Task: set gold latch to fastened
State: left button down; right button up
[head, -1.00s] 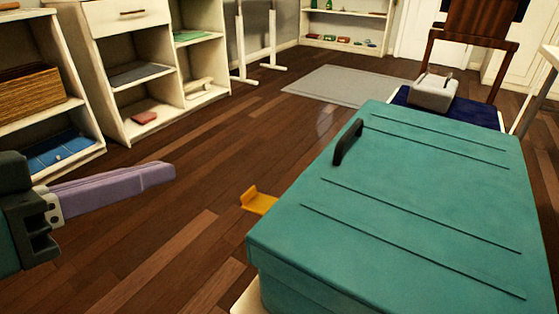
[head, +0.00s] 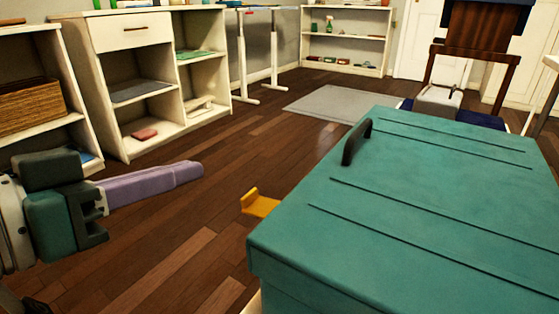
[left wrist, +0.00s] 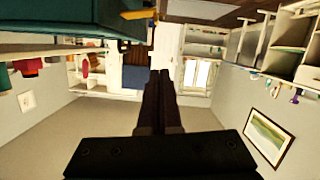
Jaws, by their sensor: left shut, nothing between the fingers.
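The gold latch (head: 260,203) sticks out from the left side of the teal suitcase (head: 400,205), near its front corner. It also shows at the top of the left wrist view (left wrist: 140,14). I cannot tell from its angle whether it is fastened. My left gripper (head: 194,172) has long purple fingers, is shut and empty, and points right toward the latch with a clear gap. Its closed fingers show dark in the left wrist view (left wrist: 158,78). My right gripper is in neither view.
A black handle (head: 356,141) stands on the suitcase lid. White shelves (head: 150,75) line the left wall, and a grey rug (head: 325,104) lies behind. A wooden chair (head: 472,65) stands beyond the suitcase. Bare wood floor lies between my left gripper and the suitcase.

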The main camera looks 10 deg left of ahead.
aim_at(265, 204)
pick_arm(q)
jog(key=w+d+f+b, duration=0.3)
jog(key=w+f+b, duration=0.2)
jog(key=w, duration=0.1)
jog(key=shift+d+f, duration=0.15)
jog(key=shift+f, duration=0.15)
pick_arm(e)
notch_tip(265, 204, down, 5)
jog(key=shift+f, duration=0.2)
pick_arm(q)
jog(key=shift+s, duration=0.1)
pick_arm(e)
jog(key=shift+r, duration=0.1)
